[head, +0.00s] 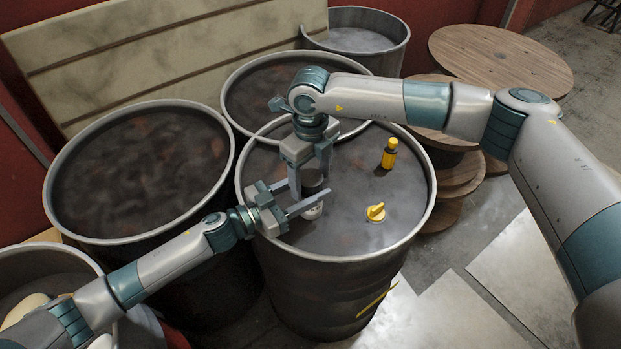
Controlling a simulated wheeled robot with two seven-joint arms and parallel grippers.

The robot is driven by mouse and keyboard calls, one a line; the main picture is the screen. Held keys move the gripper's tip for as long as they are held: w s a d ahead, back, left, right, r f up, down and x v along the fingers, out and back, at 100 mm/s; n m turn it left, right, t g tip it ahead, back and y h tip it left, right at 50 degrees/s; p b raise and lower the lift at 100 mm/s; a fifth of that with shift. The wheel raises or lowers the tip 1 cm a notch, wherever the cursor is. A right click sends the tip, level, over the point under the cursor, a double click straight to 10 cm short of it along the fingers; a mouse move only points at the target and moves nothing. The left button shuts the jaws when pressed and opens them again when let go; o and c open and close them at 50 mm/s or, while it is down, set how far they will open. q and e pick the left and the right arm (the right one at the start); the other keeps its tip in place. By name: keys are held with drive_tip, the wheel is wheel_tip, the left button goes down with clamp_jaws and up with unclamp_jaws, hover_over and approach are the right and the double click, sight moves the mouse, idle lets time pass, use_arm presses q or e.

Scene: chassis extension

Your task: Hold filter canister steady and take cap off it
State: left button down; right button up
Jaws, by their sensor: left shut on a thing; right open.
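The filter canister (313,211) stands upright on the closed top of the front drum, partly hidden by my grippers. Its lower part is pale, and a dark upper part, which looks like the cap (312,181), sits on it. My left gripper (314,196) reaches in from the left and is shut on the canister at its side. My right gripper (311,184) points down from above, open, with its fingers on either side of the dark upper part. I cannot tell whether those fingers touch it.
Other drums (138,170) stand left and behind. Wooden spools (500,55) are at the back right. The drum top's right front is clear.

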drive_tip(key=shift+r, duration=1.9)
drive_tip(key=shift+r, duration=0.1)
drive_tip(key=shift+c, duration=0.4)
drive_tip(key=shift+r+m, duration=0.6)
drive_tip(key=shift+m, duration=0.5)
wheel_tip(320, 180, up, 2)
drive_tip(key=m, duration=0.4)
drive_tip(key=shift+f, duration=3.95)
drive_tip(key=c, duration=1.1)
drive_tip(key=n, duration=0.6)
